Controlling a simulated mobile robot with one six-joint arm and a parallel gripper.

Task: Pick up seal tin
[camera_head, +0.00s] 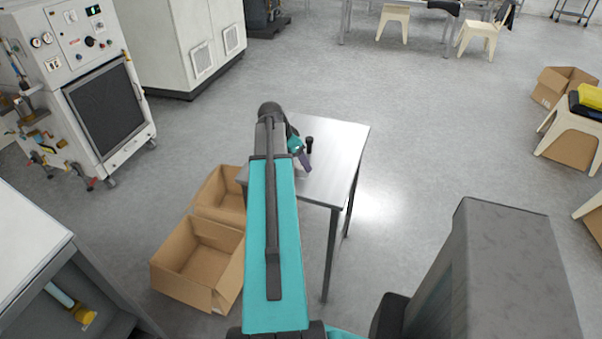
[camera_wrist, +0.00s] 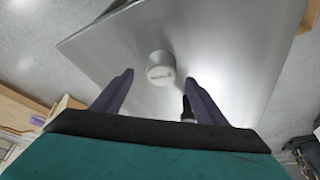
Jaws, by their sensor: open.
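Nothing is held between the fingers. In the head view my gripper (camera_head: 304,160) is over the small metal table (camera_head: 340,145), partly hidden by my arm. I cannot make out the tin clearly in that view.
A small dark upright object (camera_head: 309,145) stands on the table; a dark item (camera_wrist: 187,108) shows beside the right finger. Open cardboard boxes (camera_head: 205,262) sit on the floor left of the table. A washer machine (camera_head: 100,100) stands at upper left.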

